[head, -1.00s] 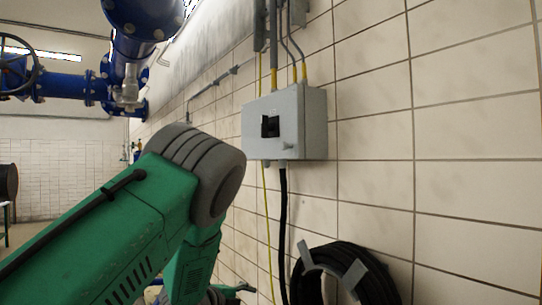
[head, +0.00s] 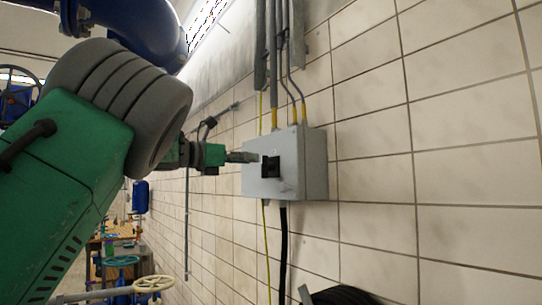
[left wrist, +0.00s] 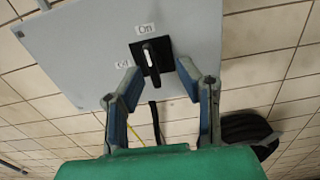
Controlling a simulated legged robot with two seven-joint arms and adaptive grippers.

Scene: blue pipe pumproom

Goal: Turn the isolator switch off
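The isolator switch is a black rotary handle (head: 270,166) on the front of a grey box (head: 312,165) on the tiled wall. In the left wrist view the handle (left wrist: 151,58) points toward the "On" label above it; a second label, too small to read surely, is at its left. My left gripper (head: 248,157) is just in front of the box, close to the handle. In the left wrist view its two fingers (left wrist: 157,80) are apart, open, below and either side of the handle, with nothing visibly held. My right gripper is not in view.
Conduits (head: 273,70) rise from the box top, and a black cable (head: 283,250) hangs below it. Blue pipes (head: 140,25) are overhead at left; a handwheel (head: 154,284) is lower left. The wall right of the box is clear.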

